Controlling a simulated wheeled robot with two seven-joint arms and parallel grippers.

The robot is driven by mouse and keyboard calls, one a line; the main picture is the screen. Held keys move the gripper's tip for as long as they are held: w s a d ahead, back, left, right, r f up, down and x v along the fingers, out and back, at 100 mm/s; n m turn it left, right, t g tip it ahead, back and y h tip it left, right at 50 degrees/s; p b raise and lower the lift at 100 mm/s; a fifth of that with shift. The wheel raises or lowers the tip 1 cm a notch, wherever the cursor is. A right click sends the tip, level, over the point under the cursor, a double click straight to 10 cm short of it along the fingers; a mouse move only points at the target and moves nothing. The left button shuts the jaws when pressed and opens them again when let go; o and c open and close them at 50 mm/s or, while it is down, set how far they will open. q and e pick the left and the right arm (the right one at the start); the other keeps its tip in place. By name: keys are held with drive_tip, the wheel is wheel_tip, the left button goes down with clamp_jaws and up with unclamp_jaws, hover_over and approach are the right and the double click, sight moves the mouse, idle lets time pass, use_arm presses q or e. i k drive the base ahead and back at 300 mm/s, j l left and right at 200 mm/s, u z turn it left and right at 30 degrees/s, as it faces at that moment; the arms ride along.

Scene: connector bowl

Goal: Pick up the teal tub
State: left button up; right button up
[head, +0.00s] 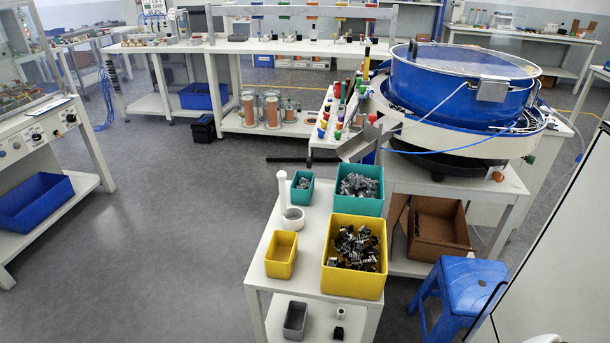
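Two teal tubs stand on the white table (312,222) in the head view. The larger teal tub (357,207) is at the table's back right and holds grey metal-looking parts. The smaller teal tub (301,200) stands to its left, apart from it, and also holds grey parts. Neither of my grippers is in view, and nothing is seen touching either tub.
A large yellow bin (352,284) with dark parts stands in front of the larger teal tub. A small yellow bin (280,268) and a white cup-like piece (293,222) are at left. A blue bowl feeder (450,95) stands behind; a blue stool (470,290) is at right.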

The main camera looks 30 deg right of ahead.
sight(302, 187)
drive_tip(key=z, duration=0.95)
